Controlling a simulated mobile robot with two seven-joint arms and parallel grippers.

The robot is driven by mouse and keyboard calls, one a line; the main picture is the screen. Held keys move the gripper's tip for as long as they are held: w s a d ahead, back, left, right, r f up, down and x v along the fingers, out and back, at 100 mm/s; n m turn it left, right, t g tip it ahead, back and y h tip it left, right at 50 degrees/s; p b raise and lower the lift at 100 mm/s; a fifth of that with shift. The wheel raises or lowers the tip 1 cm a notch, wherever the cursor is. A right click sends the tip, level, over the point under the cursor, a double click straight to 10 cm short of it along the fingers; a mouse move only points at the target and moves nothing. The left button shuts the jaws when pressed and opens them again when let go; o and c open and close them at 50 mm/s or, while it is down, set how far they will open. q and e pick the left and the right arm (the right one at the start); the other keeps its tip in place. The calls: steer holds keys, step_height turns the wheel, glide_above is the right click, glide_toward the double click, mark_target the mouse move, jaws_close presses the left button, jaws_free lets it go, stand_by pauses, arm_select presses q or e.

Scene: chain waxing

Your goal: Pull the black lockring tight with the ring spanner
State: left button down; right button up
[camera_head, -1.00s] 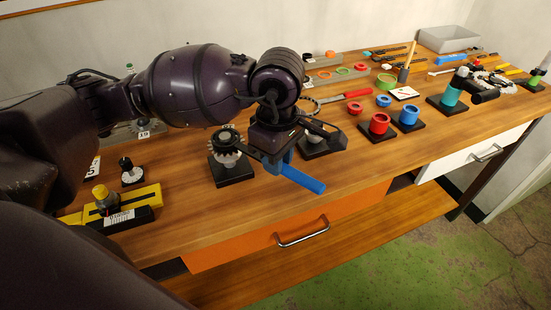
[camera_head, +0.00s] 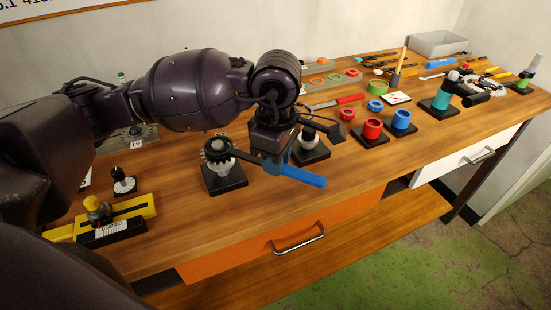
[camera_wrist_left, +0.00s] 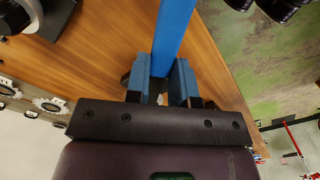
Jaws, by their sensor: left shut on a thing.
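The ring spanner has a dark head and shank and a blue handle (camera_head: 304,176); its ring end sits at the top of the sprocket stack. The black lockring (camera_head: 217,147) is there, largely hidden by the ring. The grey toothed sprocket stack (camera_head: 217,162) stands upright on a square black base (camera_head: 224,180). My left gripper (camera_head: 274,160) is shut on the spanner near where the blue handle begins, right of the stack. The left wrist view shows the blue handle (camera_wrist_left: 172,40) between its two fingers (camera_wrist_left: 162,85). My right gripper is out of view.
Red (camera_head: 372,130) and blue (camera_head: 402,121) cups stand to the right. A yellow tool (camera_head: 125,211) lies at left. The front bench top is clear.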

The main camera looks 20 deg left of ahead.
arm_select(q)
steer(key=shift+w, duration=0.15)
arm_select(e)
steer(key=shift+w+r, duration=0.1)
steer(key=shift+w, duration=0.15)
arm_select(q)
steer(key=shift+w+n, duration=0.2)
steer(key=shift+n, duration=0.1)
steer(key=shift+w+a+n, duration=0.1)
steer(key=shift+w+n, duration=0.5)
steer(key=shift+w, duration=0.1)
steer(key=shift+w+a+n, duration=0.2)
steer(key=shift+w+n, duration=0.7)
steer(key=shift+w, duration=0.1)
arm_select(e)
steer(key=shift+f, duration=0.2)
arm_select(q)
steer(key=shift+w, duration=0.1)
